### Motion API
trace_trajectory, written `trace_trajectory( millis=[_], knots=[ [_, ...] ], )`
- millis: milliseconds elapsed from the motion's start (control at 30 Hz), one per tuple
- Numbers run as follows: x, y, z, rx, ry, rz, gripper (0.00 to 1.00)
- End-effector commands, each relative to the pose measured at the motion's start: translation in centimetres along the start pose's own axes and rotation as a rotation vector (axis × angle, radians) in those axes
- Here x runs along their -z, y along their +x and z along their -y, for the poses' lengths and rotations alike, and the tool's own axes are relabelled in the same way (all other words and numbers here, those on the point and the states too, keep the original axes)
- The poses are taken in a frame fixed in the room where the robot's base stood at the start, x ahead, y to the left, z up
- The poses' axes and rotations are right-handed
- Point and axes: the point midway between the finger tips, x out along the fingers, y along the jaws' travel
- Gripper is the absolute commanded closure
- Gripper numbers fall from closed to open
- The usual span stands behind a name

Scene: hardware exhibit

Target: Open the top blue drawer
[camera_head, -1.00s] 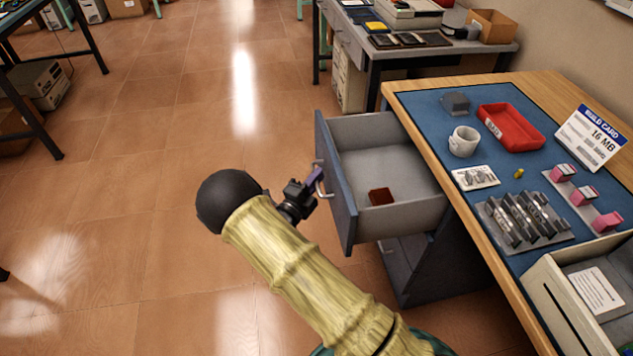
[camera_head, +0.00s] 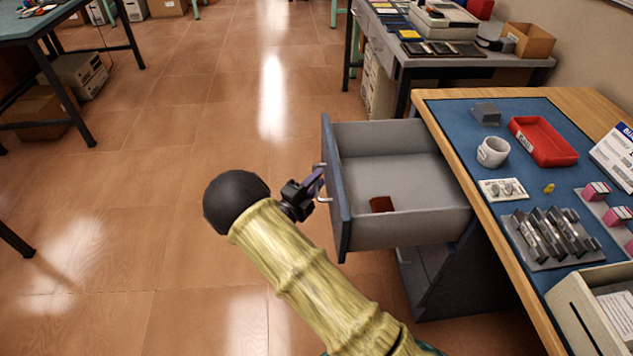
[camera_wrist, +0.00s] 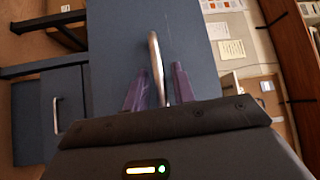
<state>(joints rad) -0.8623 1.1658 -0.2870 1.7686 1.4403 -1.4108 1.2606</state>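The top blue drawer (camera_head: 336,190) stands pulled out from under the workbench, with its grey inside showing. A small reddish-brown block (camera_head: 381,204) lies in it. Its metal handle (camera_wrist: 156,68) runs between the two purple fingers of my gripper (camera_wrist: 158,85) in the wrist view. A gap shows between the handle and the right finger; whether the left finger touches it I cannot tell. In the head view my gripper (camera_head: 318,180) is at the handle on the drawer's front. A lower drawer with its own handle (camera_wrist: 56,114) shows in the wrist view.
Another desk (camera_head: 450,65) stands behind. The tiled floor left of the drawer is clear.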

Motion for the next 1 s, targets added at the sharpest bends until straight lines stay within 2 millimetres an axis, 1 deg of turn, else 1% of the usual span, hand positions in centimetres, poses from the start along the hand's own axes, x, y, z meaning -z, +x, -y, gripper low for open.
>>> trace_trajectory(
  millis=[333, 467, 567, 667, 1000],
  knots=[
    [0.0, -0.2, 0.0, 0.000, -0.001, 0.001, 0.68],
    [0.0, -1.0, 0.0, 0.000, -0.001, 0.001, 0.68],
    [-0.1, -2.4, 0.0, -0.001, -0.001, 0.004, 0.68],
    [-0.1, -4.3, 0.1, -0.001, -0.001, 0.005, 0.68],
    [-0.1, -11.0, 0.0, -0.001, -0.001, 0.002, 0.68]
  ],
)
